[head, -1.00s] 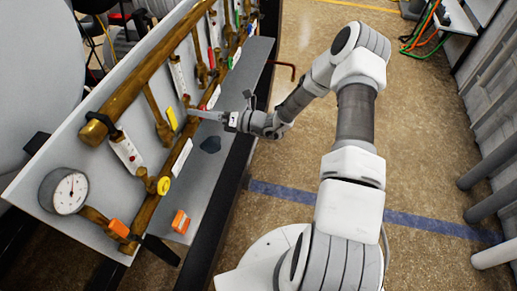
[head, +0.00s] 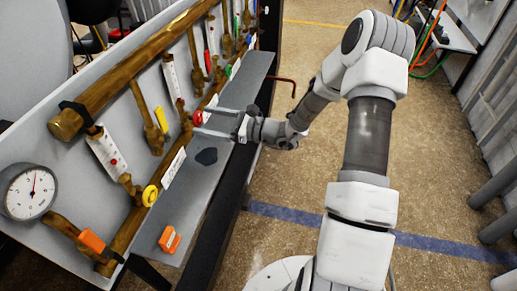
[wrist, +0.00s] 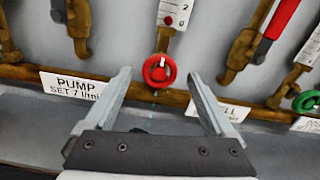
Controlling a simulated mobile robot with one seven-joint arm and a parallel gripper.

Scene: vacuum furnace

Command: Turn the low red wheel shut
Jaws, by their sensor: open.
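The low red wheel (wrist: 159,71) is a small round handwheel on the lower brass pipe, in the middle of the wrist view. It sits just under a white flow tube (wrist: 174,12). In the head view the red wheel (head: 198,118) is at the panel, just beyond the fingertips. My gripper (wrist: 160,84) is open, its two fingers pointing at the panel on either side of the wheel's line. In the head view my gripper (head: 213,119) reaches in from the right above the grey ledge. I cannot tell whether the fingers touch the wheel.
A green wheel (wrist: 306,102) is to the right and a yellow wheel (head: 150,195) nearer me. A "PUMP" label (wrist: 73,85) and another label flank the red wheel. The grey ledge (head: 200,205) below holds an orange block (head: 169,239). A gauge (head: 31,191) is at lower left.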

